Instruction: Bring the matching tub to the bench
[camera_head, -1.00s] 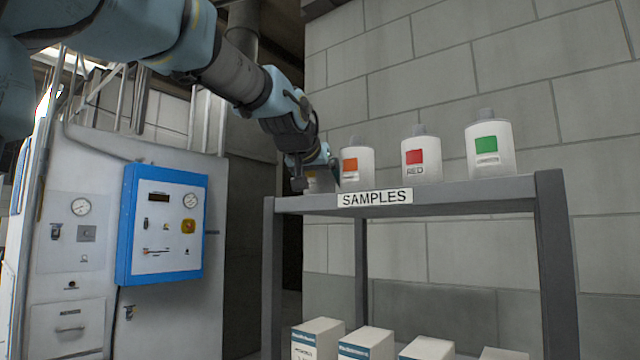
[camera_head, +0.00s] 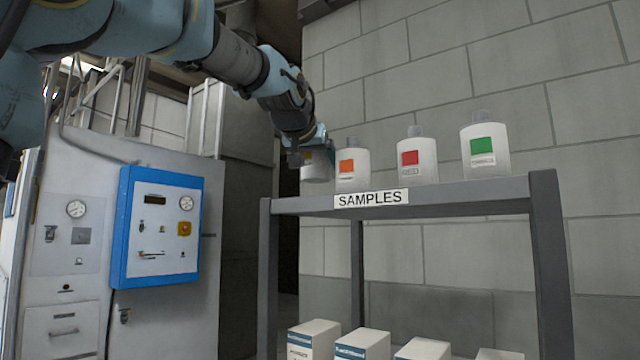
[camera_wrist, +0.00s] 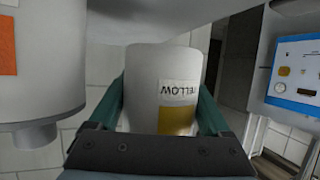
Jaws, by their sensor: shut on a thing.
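A white tub with a yellow label (camera_wrist: 165,75) is between the green fingers of my gripper (camera_wrist: 160,98) in the wrist view, which shows things upside down. The fingers are shut on its two sides. Its label lettering is partly cut off and reads "...LLOW". In the head view, the tub (camera_head: 316,172) is partly hidden by my gripper (camera_head: 312,147) and appears slightly above the shelf's left end. Beside it stand an orange-labelled bottle (camera_head: 352,178), a red-labelled bottle (camera_head: 417,172) marked RED and a green-labelled bottle (camera_head: 485,161). No bench is clearly in view.
The bottles stand on a grey rack (camera_head: 470,195) with a SAMPLES sign (camera_head: 371,199). Several white boxes (camera_head: 363,344) sit lower down. A blue-framed panel (camera_head: 157,228) on a grey cabinet is at the left. A block wall is close behind the rack.

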